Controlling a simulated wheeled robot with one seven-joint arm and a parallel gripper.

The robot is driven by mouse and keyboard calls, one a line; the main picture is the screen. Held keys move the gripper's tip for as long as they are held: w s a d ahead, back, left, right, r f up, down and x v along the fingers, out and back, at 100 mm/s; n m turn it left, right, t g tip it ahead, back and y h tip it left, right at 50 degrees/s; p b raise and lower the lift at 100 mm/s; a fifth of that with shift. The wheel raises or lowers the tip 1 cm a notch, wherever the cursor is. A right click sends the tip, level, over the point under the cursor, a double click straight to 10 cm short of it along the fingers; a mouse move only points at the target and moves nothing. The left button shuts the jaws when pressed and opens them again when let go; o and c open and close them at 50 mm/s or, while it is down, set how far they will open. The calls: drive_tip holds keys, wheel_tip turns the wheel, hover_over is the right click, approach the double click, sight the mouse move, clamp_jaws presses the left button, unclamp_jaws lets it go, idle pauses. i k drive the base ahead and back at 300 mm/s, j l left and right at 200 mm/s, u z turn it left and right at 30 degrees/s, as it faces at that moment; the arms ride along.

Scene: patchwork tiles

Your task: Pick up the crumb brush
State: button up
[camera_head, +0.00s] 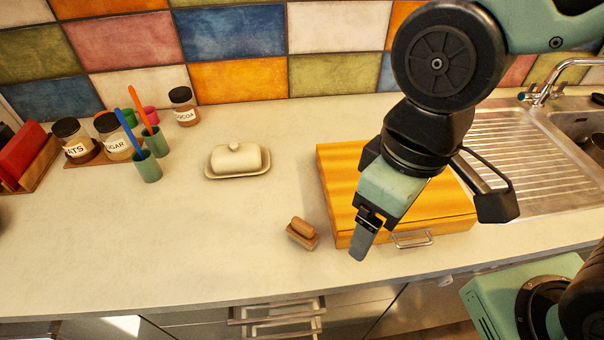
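A small brown wooden object, which looks like the crumb brush (303,232), lies on the pale counter (200,240) near its front edge. It has a flat base and a rounded block on top. My gripper (361,246) points down to the right of the brush, apart from it, in front of the yellow wooden box. I see the fingers nearly edge-on, so the gap between them is hidden. Nothing shows held in them.
The yellow wooden box (335,190) with a metal handle stands right of the brush, partly behind my arm. A butter dish (237,160) sits behind. Jars and cups (148,168) stand at left; a sink (585,125) is at right. The counter left of the brush is clear.

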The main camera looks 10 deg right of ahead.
sight(301, 232)
drive_tip(key=j+z, duration=0.1)
drive_tip(key=j, duration=1.2)
drive_tip(key=k+j+z, duration=0.15)
drive_tip(key=j, duration=0.45)
drive_tip(key=j+z, duration=0.1)
drive_tip(key=j, duration=0.55)
